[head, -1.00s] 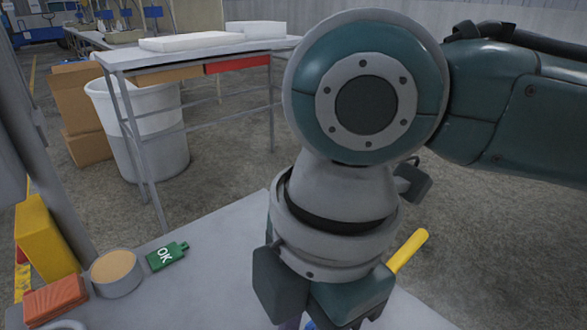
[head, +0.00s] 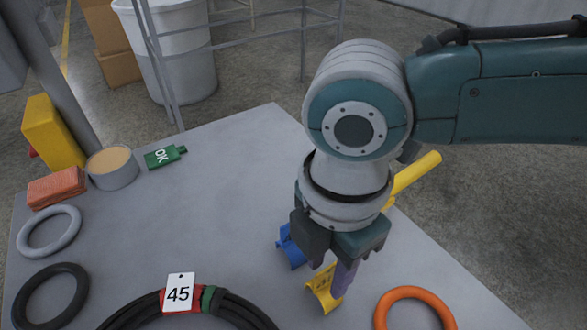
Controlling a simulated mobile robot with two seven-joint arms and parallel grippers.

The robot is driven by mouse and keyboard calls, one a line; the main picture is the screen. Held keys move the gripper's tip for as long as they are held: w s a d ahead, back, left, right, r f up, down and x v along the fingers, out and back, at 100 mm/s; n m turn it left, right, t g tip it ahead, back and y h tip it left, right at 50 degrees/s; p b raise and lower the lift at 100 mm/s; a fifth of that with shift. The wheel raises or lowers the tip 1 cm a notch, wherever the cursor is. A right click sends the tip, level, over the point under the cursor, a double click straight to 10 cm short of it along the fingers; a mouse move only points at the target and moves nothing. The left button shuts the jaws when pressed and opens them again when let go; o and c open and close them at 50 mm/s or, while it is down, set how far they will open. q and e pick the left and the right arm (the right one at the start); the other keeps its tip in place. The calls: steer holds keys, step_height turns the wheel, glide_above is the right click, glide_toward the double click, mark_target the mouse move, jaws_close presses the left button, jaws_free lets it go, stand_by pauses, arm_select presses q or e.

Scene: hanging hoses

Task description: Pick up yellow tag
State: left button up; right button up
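A yellow piece that looks like the yellow tag (head: 320,292) is on the grey table, right of the middle. A similar blue piece (head: 290,247) is just behind and left of it. My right gripper (head: 333,278) points down from above at the yellow tag. One purplish finger is beside the tag's right side; the other finger is mostly hidden by the gripper body. I cannot tell whether the fingers touch the tag or how far apart they are. My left gripper is out of view.
The table (head: 225,200) is bare in the middle. A black hose coil with a white "45" tag (head: 179,292) is in front; an orange ring (head: 413,294) is right. A yellow handle (head: 415,172) shows behind my wrist. A green OK tag (head: 160,157) and tin (head: 112,168) are at left.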

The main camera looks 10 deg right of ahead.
steer(key=shift+f, duration=0.35)
steer(key=shift+c, duration=0.3)
jaws_close()
